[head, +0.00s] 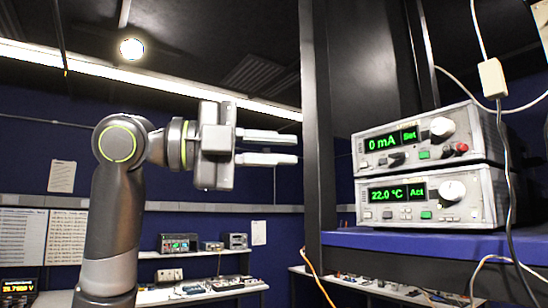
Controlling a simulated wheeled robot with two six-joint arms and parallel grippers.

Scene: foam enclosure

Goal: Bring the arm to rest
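My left arm (113,205) rises from the lower left of the head view and bends at a joint with a green ring. My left gripper (297,148) points to the right at mid height. Its two fingers are apart with a gap between them, and nothing is held. The fingertips end just left of a dark vertical post (317,150) in the picture; I cannot tell the depth between them. My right gripper does not show.
Two stacked instruments, reading 0 mA (414,135) and 22.0 °C (428,199), stand on a blue shelf (400,240) at right. Cables hang around them. A back bench (205,291) holds small devices. Papers (22,236) hang on the left wall.

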